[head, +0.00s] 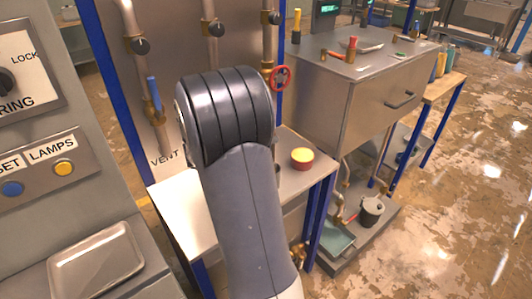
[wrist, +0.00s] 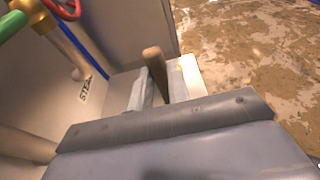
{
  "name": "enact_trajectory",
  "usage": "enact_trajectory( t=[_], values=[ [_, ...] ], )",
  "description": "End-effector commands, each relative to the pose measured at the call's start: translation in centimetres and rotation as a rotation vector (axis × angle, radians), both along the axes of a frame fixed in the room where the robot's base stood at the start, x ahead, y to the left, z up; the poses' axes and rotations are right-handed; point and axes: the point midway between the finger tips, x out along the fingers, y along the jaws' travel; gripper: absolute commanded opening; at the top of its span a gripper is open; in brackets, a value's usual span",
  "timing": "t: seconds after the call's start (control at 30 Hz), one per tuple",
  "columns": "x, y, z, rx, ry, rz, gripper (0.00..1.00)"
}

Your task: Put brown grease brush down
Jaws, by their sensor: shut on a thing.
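The brown grease brush (wrist: 154,64) is between the fingers of my gripper (wrist: 158,88) in the wrist view. Its brown handle sticks out past the fingertips. My gripper is shut on it. The rest of the brush is hidden behind the gripper body. In the head view my own arm hides the gripper and the brush.
A red pot with yellow contents (head: 302,158) stands on the narrow bench (head: 288,184). Pipes and a red valve wheel (head: 280,78) rise behind. A steel cabinet (head: 362,92) with tools on top stands right. A shallow tray (head: 97,262) lies at lower left.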

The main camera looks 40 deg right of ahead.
Motion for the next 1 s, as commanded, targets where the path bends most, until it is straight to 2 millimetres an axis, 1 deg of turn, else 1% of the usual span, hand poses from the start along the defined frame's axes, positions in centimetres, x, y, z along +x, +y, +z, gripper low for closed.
enact_trajectory(
  t=[0.2,0.3,0.67,0.7,0.93,0.97,1.0],
  values=[
    [0.0,0.0,-2.9,0.001,0.004,0.0,0.0],
    [0.0,0.0,-3.8,0.001,0.002,0.001,0.0],
    [0.0,0.0,-4.2,0.001,-0.001,0.0,0.0],
    [0.0,0.0,-4.3,0.001,-0.001,0.0,0.18],
    [0.0,0.0,-4.2,0.001,-0.001,0.0,0.37],
    [0.0,0.0,-4.2,0.001,-0.001,0.0,0.39],
    [0.0,0.0,-4.2,0.001,-0.001,0.0,0.39]
  ],
)
